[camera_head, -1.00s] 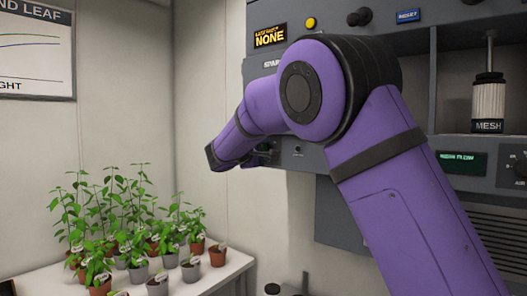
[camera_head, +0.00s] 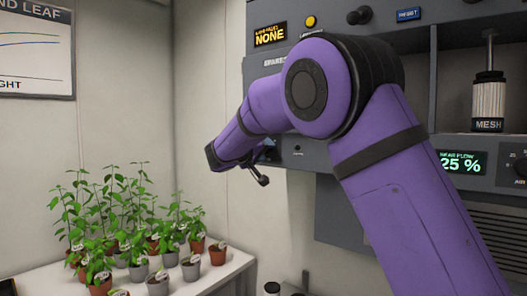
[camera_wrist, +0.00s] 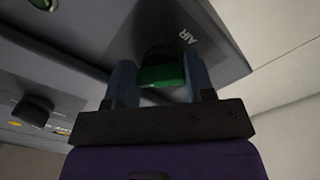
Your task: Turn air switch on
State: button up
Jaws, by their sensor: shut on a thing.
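The air switch (camera_wrist: 162,76) is a green rocker or lever on a grey panel, beside the label "AIR" (camera_wrist: 187,37) in the wrist view. My gripper (camera_wrist: 161,82) has one blue-grey finger on each side of it and is shut on it. The switch's upper part is in shadow. In the head view my purple arm reaches left across the grey panel, and its bend covers the switch area. A dark lever-like part (camera_head: 261,177) sticks out below the wrist; I cannot tell what it is. The flow display (camera_head: 462,163) is lit and reads "25 %".
Several potted seedlings (camera_head: 140,250) stand on a white table (camera_head: 215,280) at the lower left, below my wrist. The grey machine (camera_head: 420,70) carries a black knob (camera_head: 360,15), a yellow button (camera_head: 310,21) and a "MESH" cylinder (camera_head: 488,100). A dark knob (camera_wrist: 32,110) is left of the gripper.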

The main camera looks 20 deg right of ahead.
jog(key=shift+f+m, duration=0.15)
jog(key=shift+m, duration=0.35)
jog(key=o, duration=0.6)
jog(key=shift+o, duration=0.2)
jog(key=v, duration=1.1)
jog(key=shift+d, duration=0.1)
